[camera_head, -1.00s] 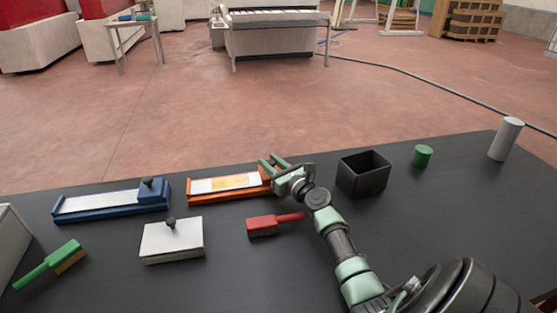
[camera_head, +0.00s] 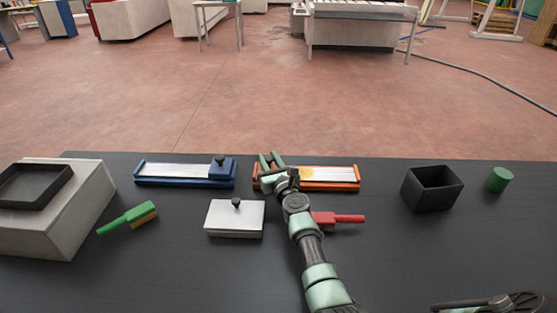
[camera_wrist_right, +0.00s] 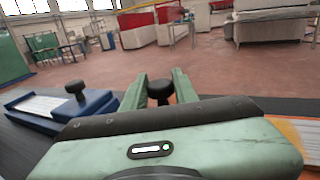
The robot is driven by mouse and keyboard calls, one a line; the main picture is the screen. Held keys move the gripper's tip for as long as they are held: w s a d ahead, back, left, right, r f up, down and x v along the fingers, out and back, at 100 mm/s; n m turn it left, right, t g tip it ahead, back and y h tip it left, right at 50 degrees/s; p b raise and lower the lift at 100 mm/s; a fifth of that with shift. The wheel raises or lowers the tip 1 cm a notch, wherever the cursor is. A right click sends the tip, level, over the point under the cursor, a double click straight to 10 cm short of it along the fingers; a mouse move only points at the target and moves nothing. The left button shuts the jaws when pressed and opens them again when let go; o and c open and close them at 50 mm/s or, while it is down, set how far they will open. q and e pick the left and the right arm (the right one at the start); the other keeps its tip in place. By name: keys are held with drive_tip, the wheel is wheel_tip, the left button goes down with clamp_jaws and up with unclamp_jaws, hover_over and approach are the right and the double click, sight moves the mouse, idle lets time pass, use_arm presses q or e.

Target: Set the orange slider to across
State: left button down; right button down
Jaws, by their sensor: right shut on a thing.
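The orange slider's track (camera_head: 330,185) lies at the far edge of the black table, with a pale strip and an orange patch showing to the right of my gripper. My right gripper (camera_head: 270,159) is at the track's left end, shut on the slider's black knob. In the right wrist view the knob (camera_wrist_right: 160,90) sits between the two green fingers, and part of the orange track (camera_wrist_right: 291,122) shows at the right. The slider block is mostly hidden by the gripper.
The blue slider (camera_head: 222,168) stands at its track's right end, just left of my gripper. A red-handled brush (camera_head: 325,218) lies beside my forearm. A white lidded block (camera_head: 235,220), green brush (camera_head: 128,218), black bin (camera_head: 432,190) and green cylinder (camera_head: 499,179) stand around.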

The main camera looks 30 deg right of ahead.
drive_tip(key=shift+a, duration=0.25)
drive_tip(key=c, duration=1.2)
unclamp_jaws()
drive_tip(key=shift+w, duration=0.1)
drive_tip(key=shift+o, duration=0.4)
drive_tip(key=shift+w+a, duration=0.1)
drive_tip(key=shift+s, duration=0.35)
drive_tip(key=s, duration=0.2)
drive_tip(key=s+p, duration=0.1)
drive_tip(key=s, duration=0.1)
drive_tip(key=s+a+p, duration=0.1)
drive_tip(key=s, duration=0.2)
drive_tip(key=shift+d, duration=0.1)
